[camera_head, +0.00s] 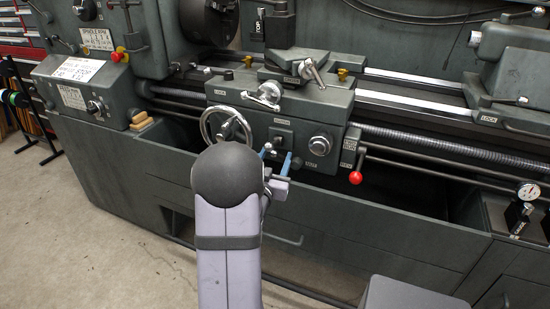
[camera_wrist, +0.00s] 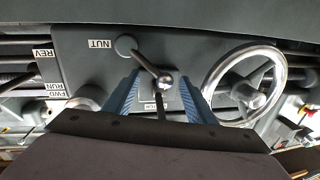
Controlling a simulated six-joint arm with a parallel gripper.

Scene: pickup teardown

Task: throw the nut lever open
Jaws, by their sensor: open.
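The nut lever (camera_wrist: 147,63) shows in the wrist view as a short dark rod. It runs from a round pivot (camera_wrist: 125,45) beside the NUT label (camera_wrist: 100,44) to a shiny ball knob (camera_wrist: 165,82). My gripper (camera_wrist: 160,80) is open, with one blue finger on each side of the ball. Gaps show between the ball and both fingers, so I see no grip on it. In the head view my gripper (camera_head: 276,158) is at the lower front of the lathe's apron, and my arm hides part of it.
A chrome handwheel (camera_wrist: 245,85) is close to the right finger in the wrist view. A red-knobbed lever (camera_head: 355,177) hangs at the apron's right in the head view. The cross-slide handle (camera_head: 266,95) is above. Open floor (camera_head: 130,245) lies at lower left.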

